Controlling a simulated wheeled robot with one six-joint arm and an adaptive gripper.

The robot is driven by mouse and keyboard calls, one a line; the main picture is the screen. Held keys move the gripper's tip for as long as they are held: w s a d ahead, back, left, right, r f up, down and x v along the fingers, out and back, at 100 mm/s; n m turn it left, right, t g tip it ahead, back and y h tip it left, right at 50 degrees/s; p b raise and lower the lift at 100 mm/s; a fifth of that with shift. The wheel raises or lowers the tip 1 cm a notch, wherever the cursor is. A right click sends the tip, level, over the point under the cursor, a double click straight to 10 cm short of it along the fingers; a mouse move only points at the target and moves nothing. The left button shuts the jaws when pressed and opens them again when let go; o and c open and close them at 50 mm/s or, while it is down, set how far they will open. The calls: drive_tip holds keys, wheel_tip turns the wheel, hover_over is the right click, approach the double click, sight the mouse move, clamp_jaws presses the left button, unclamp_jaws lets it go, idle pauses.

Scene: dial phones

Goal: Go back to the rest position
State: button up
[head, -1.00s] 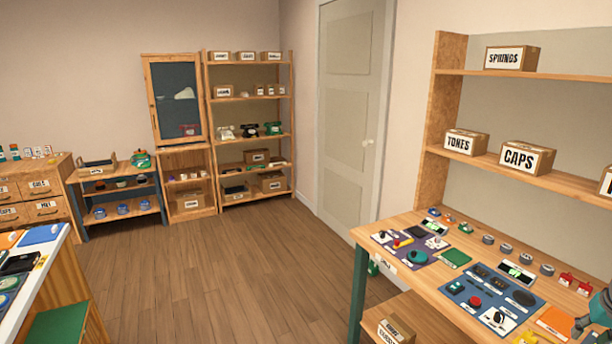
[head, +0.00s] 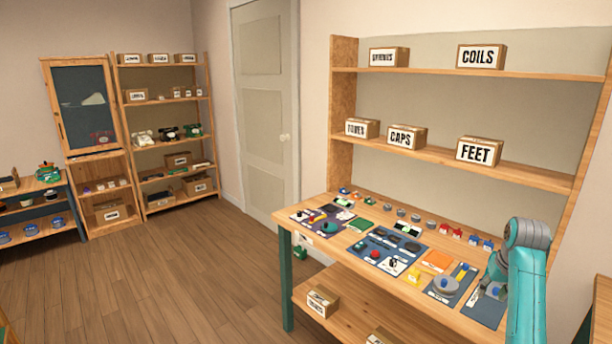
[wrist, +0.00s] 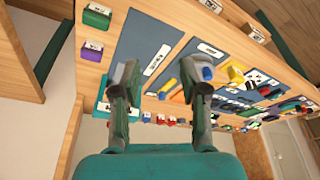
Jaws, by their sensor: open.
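My gripper (wrist: 160,80) shows in the wrist view with its two fingers apart and nothing between them. The fingers are over the workbench (wrist: 92,72), above a blue-grey mat (wrist: 150,42); I cannot tell whether they touch anything.
Mats with phone parts, such as a dark blue mat (head: 385,250), cover the bench. Boxes marked COILS (head: 481,57), CAPS (head: 407,137) and FEET (head: 480,151) stand on shelves above. Clear wooden floor (head: 190,275) lies left of the bench.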

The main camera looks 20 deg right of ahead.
drive_tip(key=s+a+f+n+t+h, duration=0.1)
drive_tip(key=s+a+f+n+t, duration=0.15)
drive_tip(key=a+f, duration=2)
drive_tip(key=s+a+f+t, duration=0.3)
drive_tip(key=s+a+f, duration=0.3)
drive_tip(key=a, duration=0.2)
drive_tip(key=s+a+r+n+t, duration=0.3)
drive_tip(key=s+a, duration=1)
drive_tip(key=s, duration=0.2)
drive_tip(key=s+a+r+n+t+y, duration=0.1)
drive_tip(key=s+a+r, duration=0.2)
drive_tip(key=s+r, duration=0.5)
drive_tip(key=s+a+r+n+t+y, duration=0.1)
drive_tip(key=s+a+r+t+y, duration=0.1)
drive_tip(key=s+r, duration=0.6)
drive_tip(key=shift+a+r, duration=0.65)
drive_tip(key=shift+t, duration=0.25)
